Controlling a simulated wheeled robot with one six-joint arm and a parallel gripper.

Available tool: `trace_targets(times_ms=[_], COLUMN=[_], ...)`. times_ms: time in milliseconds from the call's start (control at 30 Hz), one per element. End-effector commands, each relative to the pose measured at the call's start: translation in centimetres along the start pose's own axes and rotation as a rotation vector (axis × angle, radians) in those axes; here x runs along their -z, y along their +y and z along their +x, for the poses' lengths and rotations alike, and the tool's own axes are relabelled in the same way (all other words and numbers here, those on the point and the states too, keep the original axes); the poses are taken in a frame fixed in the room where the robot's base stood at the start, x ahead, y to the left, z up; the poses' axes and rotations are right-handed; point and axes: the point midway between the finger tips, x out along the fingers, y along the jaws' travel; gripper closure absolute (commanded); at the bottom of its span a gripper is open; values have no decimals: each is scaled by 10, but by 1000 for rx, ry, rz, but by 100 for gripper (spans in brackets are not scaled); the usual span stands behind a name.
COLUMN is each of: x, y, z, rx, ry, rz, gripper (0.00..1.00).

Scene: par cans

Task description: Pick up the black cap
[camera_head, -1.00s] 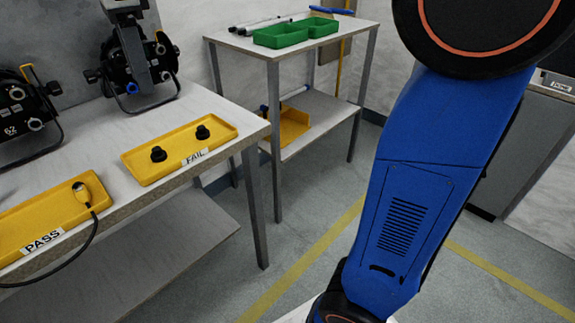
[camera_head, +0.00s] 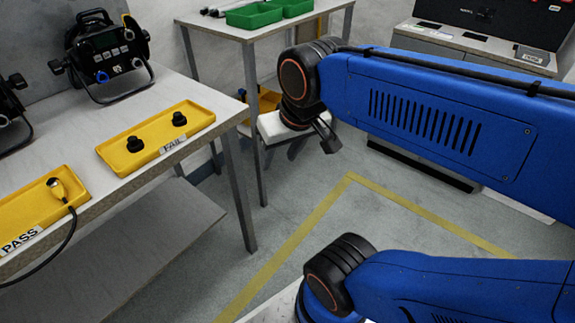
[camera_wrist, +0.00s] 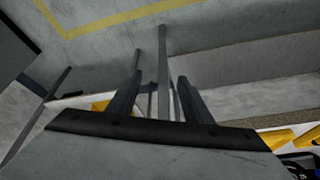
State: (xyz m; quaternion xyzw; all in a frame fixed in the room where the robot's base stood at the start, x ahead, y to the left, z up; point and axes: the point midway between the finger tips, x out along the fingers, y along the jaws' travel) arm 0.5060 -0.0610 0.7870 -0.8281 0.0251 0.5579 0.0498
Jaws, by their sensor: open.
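Two black caps stand in the yellow FAIL tray (camera_head: 158,133) on the left workbench in the head view: a nearer left one (camera_head: 134,144) and a farther right one (camera_head: 179,118). They look alike, short and round with a wider base. My gripper (camera_head: 327,137) hangs over the floor to the right of the bench, well apart from both caps. In the wrist view my gripper (camera_wrist: 160,77) has its two dark fingers spread with nothing held. No cap shows clearly in the wrist view.
Black lamps (camera_head: 110,55) stand behind. A shelf table (camera_head: 230,32) holds green bins (camera_head: 255,14). Floor with yellow lines (camera_head: 290,250) is open between bench and arm.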

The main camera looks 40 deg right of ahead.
Motion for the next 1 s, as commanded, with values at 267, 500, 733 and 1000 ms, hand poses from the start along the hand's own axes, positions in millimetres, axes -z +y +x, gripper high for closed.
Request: trace_targets(times_ms=[267, 500, 733, 1000], x=[-24, -15, 41, 116], y=[12, 8, -24, -82], z=[17, 11, -25, -70], rx=[-13, -7, 10, -17], ry=[30, 20, -51, -155], rz=[-115, -83, 165, 539], gripper=[50, 50, 50, 50])
